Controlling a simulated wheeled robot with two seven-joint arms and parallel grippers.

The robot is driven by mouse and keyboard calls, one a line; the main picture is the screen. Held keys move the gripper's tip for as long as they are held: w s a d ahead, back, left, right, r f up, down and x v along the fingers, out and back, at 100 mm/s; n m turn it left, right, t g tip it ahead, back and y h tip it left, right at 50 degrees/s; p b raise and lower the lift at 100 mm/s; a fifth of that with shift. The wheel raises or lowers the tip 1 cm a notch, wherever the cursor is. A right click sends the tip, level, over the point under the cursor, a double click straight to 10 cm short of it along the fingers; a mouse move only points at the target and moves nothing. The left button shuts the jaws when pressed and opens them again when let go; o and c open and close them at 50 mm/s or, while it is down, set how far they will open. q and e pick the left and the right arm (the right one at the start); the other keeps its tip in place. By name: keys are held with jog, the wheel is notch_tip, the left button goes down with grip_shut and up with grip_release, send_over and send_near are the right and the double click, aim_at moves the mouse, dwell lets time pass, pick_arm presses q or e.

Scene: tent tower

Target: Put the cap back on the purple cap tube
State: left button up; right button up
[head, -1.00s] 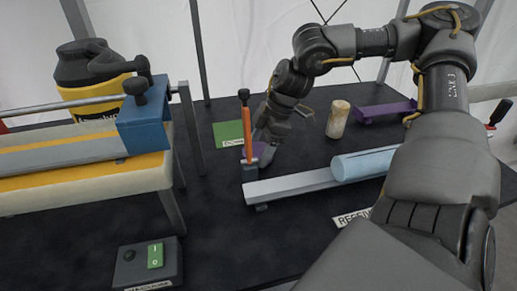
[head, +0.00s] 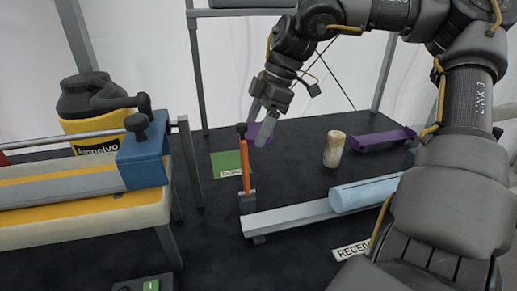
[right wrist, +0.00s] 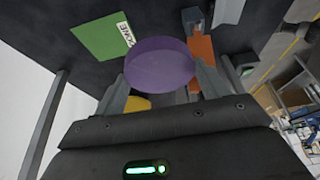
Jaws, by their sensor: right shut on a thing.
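My right gripper (head: 262,124) is shut on a purple round cap (head: 260,134), above the dark table behind the orange post. In the right wrist view the cap (right wrist: 160,64) sits between the fingers, its broad round face showing. A light blue tube (head: 366,194) lies on a pale rail (head: 300,215) at centre right; my right arm hides its right end. No purple cap shows on its visible end. My left gripper does not show.
An orange post (head: 246,166) stands at the rail's left end. A green marked patch (head: 226,164) lies behind it. A tan cylinder (head: 334,150) stands upright near a purple tray (head: 376,143). A blue-and-yellow bench (head: 80,187) with a yellow jug (head: 95,126) fills the left.

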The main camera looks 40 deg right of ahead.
aim_at(258, 130)
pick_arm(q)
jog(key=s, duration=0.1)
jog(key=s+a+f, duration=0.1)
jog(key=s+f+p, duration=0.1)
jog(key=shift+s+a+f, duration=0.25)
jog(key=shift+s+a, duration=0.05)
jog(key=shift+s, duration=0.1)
pick_arm(e)
notch_tip(258, 130, up, 12)
jog(key=shift+r, duration=0.25)
pick_arm(q)
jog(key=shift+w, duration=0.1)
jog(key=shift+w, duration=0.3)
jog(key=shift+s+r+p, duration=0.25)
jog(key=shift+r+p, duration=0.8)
jog(key=shift+p, duration=0.05)
pick_arm(e)
jog(key=shift+r, duration=1.05)
